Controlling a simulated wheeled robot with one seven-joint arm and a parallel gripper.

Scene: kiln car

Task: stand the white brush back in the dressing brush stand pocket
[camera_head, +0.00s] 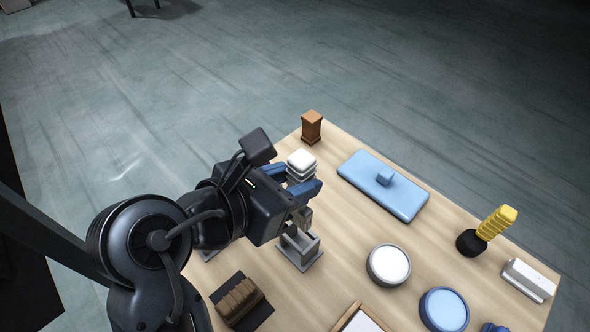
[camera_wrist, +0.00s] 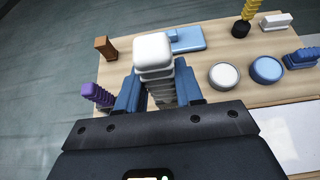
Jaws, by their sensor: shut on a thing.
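The white brush (camera_head: 301,161) is upright between the blue fingers of my gripper (camera_head: 294,182). Its white ribbed top sticks up above the fingers. In the wrist view the white brush (camera_wrist: 153,52) shows between the two fingers (camera_wrist: 158,88), with its lower length running down out of sight behind my gripper body. A small grey open-topped holder (camera_head: 300,248), which looks like the dressing brush stand pocket, stands on the table just below and in front of my gripper. A grey part shows above it, and I cannot tell whether the brush's lower end is inside it.
A brown block (camera_head: 311,127) stands at the far table corner. A blue tray (camera_head: 385,184), white dish (camera_head: 388,265), blue dish (camera_head: 444,309), yellow brush (camera_head: 496,222) and white block (camera_head: 528,280) lie rightward. A brown ridged piece (camera_head: 238,299) is near. A purple ridged piece (camera_wrist: 97,94) stands left.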

